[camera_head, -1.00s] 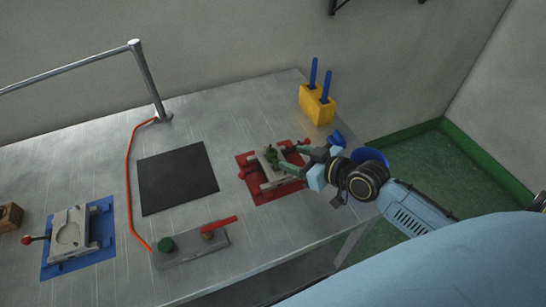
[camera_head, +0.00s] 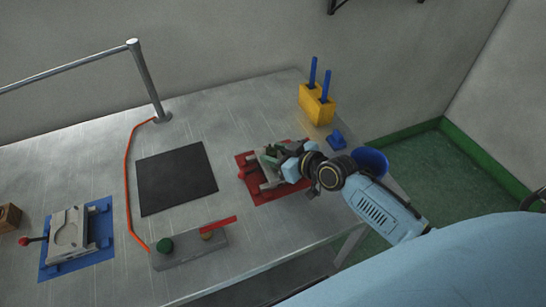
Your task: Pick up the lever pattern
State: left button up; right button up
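A grey mould (camera_head: 268,183) sits on a red mat (camera_head: 262,197) right of the table's middle. A small green piece, which looks like the lever pattern, is on top of the mould but is now mostly covered by my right gripper (camera_head: 268,153). My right arm comes in from the right, and the gripper's fingers are low over the mould at the green piece. The fingers blend with the piece, so I cannot tell whether they have closed on it. My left gripper is not in view.
A second mould (camera_head: 68,237) with a red-knobbed lever lies on a blue mat at left. A black mat (camera_head: 176,179) is bare. A button panel (camera_head: 187,250), a yellow block with blue handles (camera_head: 317,104), a blue block (camera_head: 337,138) and a blue cup (camera_head: 372,157) stand around.

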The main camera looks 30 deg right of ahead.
aim_at(276, 157)
jog(key=c, duration=0.7)
jog(key=shift+r, duration=0.1)
notch_tip(276, 157, up, 10)
jog(key=p, duration=0.2)
jog(key=shift+s+a+r+m+t+h+b, duration=0.15)
jog(key=shift+s+a+r+m+h+b, duration=0.45)
jog(key=shift+s+m+h+b, duration=0.3)
jog(key=shift+s+a+r+m+t+h+b, duration=0.2)
jog(key=shift+s+a+r+m+h+b, duration=0.4)
jog(key=shift+s, duration=0.55)
jog(key=shift+s+a+r+m+t+h+b, duration=0.15)
jog(key=shift+s+a+r+m+h+b, duration=0.25)
jog(key=shift+s+a+m+h+b, duration=0.45)
